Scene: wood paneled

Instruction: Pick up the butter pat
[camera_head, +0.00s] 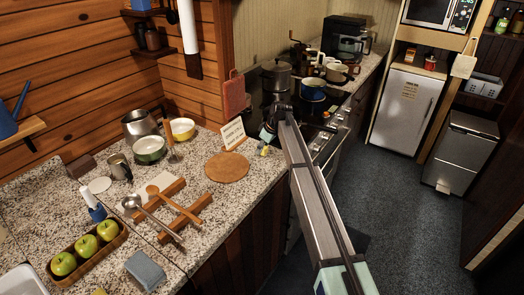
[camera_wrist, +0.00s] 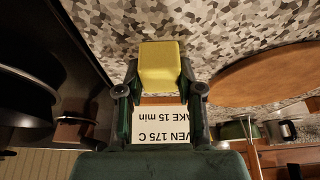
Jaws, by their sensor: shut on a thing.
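The butter pat is a small yellow block (camera_wrist: 160,62) in the wrist view, held between the two fingers of my gripper (camera_wrist: 160,82). The fingers are shut on its sides. In the head view my gripper (camera_head: 267,138) is over the counter, just right of the recipe card, and a small bit of the yellow butter pat (camera_head: 264,151) shows below it. I cannot tell whether the butter touches the counter or is slightly above it.
A recipe card (camera_head: 233,133) stands close to my gripper. A round wooden board (camera_head: 227,167) lies to its left. The stove (camera_head: 296,118) with pots is to the right. Bowls (camera_head: 149,149), utensils on a wooden rack (camera_head: 172,208) and a tray of apples (camera_head: 118,243) fill the left counter.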

